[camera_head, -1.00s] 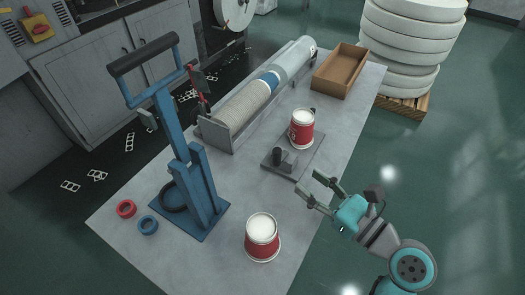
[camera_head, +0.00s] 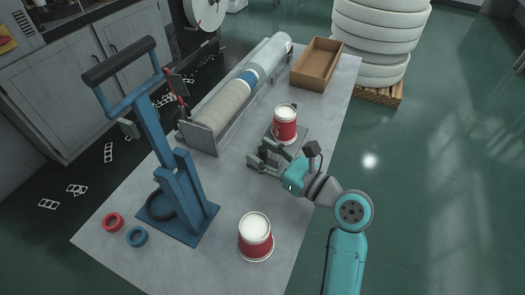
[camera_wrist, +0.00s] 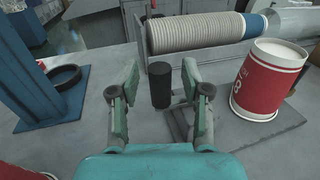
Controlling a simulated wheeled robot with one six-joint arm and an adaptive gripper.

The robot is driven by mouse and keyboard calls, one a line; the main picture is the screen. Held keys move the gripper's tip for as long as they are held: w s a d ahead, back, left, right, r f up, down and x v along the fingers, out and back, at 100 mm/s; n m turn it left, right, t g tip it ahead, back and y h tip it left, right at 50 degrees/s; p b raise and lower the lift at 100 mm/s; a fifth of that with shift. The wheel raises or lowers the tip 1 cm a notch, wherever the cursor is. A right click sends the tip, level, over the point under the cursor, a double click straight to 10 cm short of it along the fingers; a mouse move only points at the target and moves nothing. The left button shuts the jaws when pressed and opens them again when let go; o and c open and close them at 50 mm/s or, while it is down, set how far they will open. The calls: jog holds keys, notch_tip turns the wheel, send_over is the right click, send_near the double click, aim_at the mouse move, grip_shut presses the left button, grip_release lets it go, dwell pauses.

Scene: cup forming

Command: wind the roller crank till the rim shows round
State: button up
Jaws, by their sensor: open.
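My gripper (camera_wrist: 158,92) is open, with one finger to each side of the knob in the wrist view and a gap on both sides. In the head view my gripper (camera_head: 268,155) is over the fixture and partly hides the knob. The rim's roundness cannot be judged.
A blue lever press (camera_head: 183,185) stands at left, with a red ring (camera_head: 113,222) and a blue ring (camera_head: 137,237) beside it. Another red cup (camera_head: 256,238) is at the front. A cup-stack trough (camera_head: 235,98) and open box (camera_head: 317,63) lie behind.

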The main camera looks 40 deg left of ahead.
jog(key=shift+a, duration=0.2)
grip_shut()
jog(key=shift+s+a+m+t, duration=0.1)
jog(key=shift+a+m+t, duration=0.1)
jog(key=shift+m+t, duration=0.35)
jog(key=shift+a+m+t, duration=0.2)
jog(key=shift+m+t, duration=0.05)
jog(key=shift+t, duration=0.5)
jog(key=shift+a+m+t+h, duration=0.2)
jog(key=shift+m+t+h, duration=0.2)
jog(key=shift+m+t, duration=0.55)
jog(key=shift+a+m+t+h, duration=0.2)
jog(key=shift+m+t+h, duration=0.3)
jog(key=shift+t, duration=0.75)
jog(key=shift+w, duration=0.2)
grip_release()
jog(key=shift+d, duration=0.1)
